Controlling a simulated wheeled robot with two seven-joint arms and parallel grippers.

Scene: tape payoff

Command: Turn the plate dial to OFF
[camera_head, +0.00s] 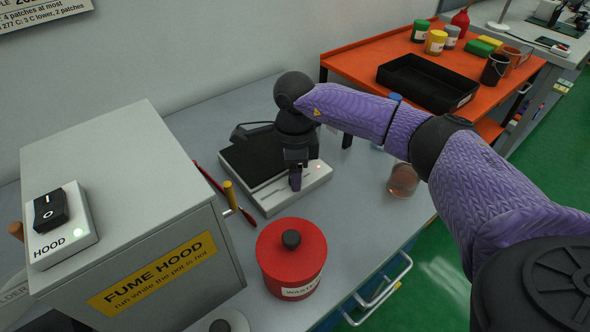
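The hot plate (318,176) is a white box with a black top on the grey bench, with its front panel facing the lower right. My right gripper (295,183) points down over this front panel, its fingertips close to the panel's middle. The dial cannot be made out; the gripper may cover it. A small light shows on the panel to the right of the gripper. Whether the fingers are open or closed on the dial cannot be told. My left gripper is not in view.
A red lidded waste pot (291,262) stands in front of the plate. A fume hood box (150,215) with a HOOD switch (50,210) is at left. A yellow-handled tool (232,197) lies between. A glass beaker (403,180) stands at right. An orange cart (350,62) is behind.

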